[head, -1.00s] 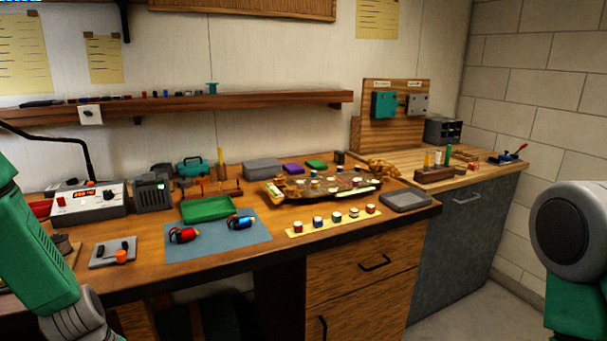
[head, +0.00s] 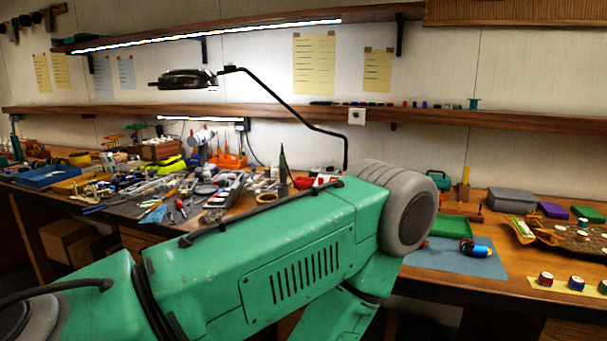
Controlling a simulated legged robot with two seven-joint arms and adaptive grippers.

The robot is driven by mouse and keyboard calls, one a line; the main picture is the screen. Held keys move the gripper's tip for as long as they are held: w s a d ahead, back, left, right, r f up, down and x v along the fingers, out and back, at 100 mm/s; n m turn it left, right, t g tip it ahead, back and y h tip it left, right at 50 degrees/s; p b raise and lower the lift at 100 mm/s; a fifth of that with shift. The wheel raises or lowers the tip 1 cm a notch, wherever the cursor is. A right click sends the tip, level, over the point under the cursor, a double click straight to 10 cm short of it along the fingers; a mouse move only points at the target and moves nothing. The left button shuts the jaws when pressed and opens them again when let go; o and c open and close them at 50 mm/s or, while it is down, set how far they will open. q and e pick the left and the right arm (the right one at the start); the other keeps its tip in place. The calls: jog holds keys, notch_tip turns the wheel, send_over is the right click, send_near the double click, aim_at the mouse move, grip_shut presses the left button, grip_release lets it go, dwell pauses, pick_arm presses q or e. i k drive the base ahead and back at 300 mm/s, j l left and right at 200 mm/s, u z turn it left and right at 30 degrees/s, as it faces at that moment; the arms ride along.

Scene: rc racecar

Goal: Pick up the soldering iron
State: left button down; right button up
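I cannot pick out the soldering iron for certain. A thin dark pointed tool (head: 283,170) stands upright on the bench just behind my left arm; its lower end is hidden and I cannot tell what it is. My green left arm crosses the middle of the head view from the lower left, with its grey joint near the center right. It covers much of the bench front, including where the soldering station stood in the earlier view. Neither gripper shows in the head view, and my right arm is out of view.
The wooden bench (head: 455,262) is crowded with small tools on the left. A black-armed lamp (head: 185,79) hangs over the bench.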

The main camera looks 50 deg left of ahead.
aim_at(283, 183)
jog(key=u, duration=1.75)
